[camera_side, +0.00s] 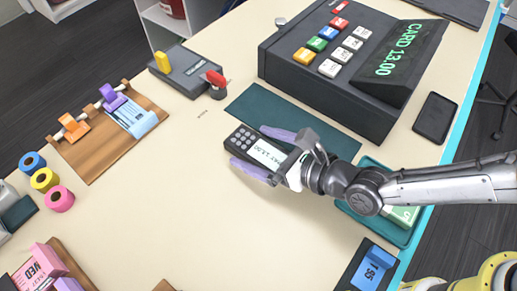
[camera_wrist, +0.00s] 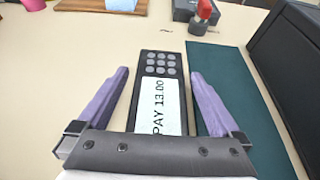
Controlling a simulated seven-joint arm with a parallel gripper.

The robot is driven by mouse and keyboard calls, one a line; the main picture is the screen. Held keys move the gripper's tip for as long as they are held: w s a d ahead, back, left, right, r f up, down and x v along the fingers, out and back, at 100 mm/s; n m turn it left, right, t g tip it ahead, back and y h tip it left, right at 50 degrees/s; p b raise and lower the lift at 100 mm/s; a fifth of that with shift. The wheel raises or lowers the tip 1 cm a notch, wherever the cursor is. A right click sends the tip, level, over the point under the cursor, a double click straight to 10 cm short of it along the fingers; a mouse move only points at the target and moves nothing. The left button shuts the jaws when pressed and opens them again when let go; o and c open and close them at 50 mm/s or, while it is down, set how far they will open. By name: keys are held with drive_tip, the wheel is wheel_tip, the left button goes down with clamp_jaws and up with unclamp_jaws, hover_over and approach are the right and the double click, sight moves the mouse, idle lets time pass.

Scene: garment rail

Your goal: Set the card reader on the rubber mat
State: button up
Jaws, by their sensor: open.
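In the wrist view the reader (camera_wrist: 159,95) sits between the fingers (camera_wrist: 160,85), with a gap on each side. The mat (camera_wrist: 228,75) is to its right there, and the right finger overlaps the mat's edge. The reader's lower end is hidden behind the gripper.
A black cash register (camera_side: 330,75) with a CARD 13.00 display stands behind the mat. A black device with red and yellow levers (camera_side: 190,70) is at the back left. A phone (camera_side: 435,117) and a green tray (camera_side: 403,237) are at right. The front middle counter is clear.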

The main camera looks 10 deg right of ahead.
drive_tip(key=shift+w+a+f, duration=0.2)
drive_tip(key=shift+w+a, duration=0.2)
drive_tip(key=shift+w, duration=0.05)
drive_tip(key=shift+c, duration=0.2)
drive_tip(key=shift+r, duration=0.1)
clamp_jaws()
drive_tip(key=shift+r, duration=0.1)
